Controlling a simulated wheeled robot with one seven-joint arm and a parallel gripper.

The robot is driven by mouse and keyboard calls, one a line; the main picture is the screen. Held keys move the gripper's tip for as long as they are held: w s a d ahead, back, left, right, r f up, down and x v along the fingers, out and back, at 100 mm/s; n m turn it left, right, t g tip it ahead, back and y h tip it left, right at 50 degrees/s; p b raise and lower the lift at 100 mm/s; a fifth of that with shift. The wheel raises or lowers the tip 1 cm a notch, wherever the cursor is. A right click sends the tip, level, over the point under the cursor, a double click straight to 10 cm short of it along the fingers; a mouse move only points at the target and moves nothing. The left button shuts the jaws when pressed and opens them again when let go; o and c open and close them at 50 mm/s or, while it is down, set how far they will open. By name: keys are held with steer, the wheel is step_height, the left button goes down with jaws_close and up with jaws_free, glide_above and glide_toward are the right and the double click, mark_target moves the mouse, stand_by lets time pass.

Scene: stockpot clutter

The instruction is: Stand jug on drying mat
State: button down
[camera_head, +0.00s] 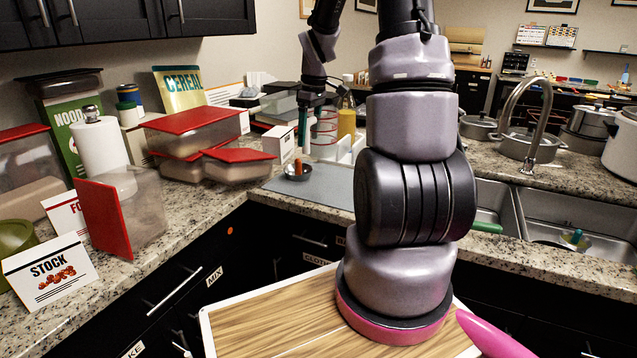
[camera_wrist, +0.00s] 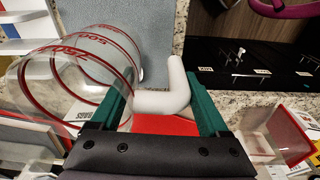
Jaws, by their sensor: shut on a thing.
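The jug (camera_head: 325,128) is clear with red measuring rings and a white handle (camera_wrist: 172,90). My gripper (camera_head: 304,120) is shut on the handle; in the wrist view its green fingers (camera_wrist: 167,85) stand on either side of it. The jug body (camera_wrist: 75,75) is left of the fingers in the wrist view. The grey drying mat (camera_head: 325,188) lies on the counter, partly hidden behind my arm. It also shows beyond the jug in the wrist view (camera_wrist: 150,30). I cannot tell whether the jug's base touches anything.
A small metal bowl (camera_head: 297,174) with an orange item stands at the mat's back left. Red-lidded containers (camera_head: 238,165) crowd the left. A yellow bottle (camera_head: 346,120) and white rack (camera_head: 342,150) are close to the jug. The sink (camera_head: 570,210) is at right.

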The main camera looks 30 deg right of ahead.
steer(key=shift+n, duration=0.3)
steer(key=shift+s+d+f, duration=0.2)
steer(key=shift+s+f, duration=0.1)
steer(key=shift+f, duration=1.4)
steer(key=shift+s+d+f, duration=0.2)
steer(key=shift+s+f, duration=0.15)
steer(key=shift+f, duration=1.4)
steer(key=shift+s+d+f, duration=0.2)
steer(key=shift+s+f, duration=0.1)
steer(key=shift+f, duration=1.4)
steer(key=shift+f, duration=0.1)
jaws_free()
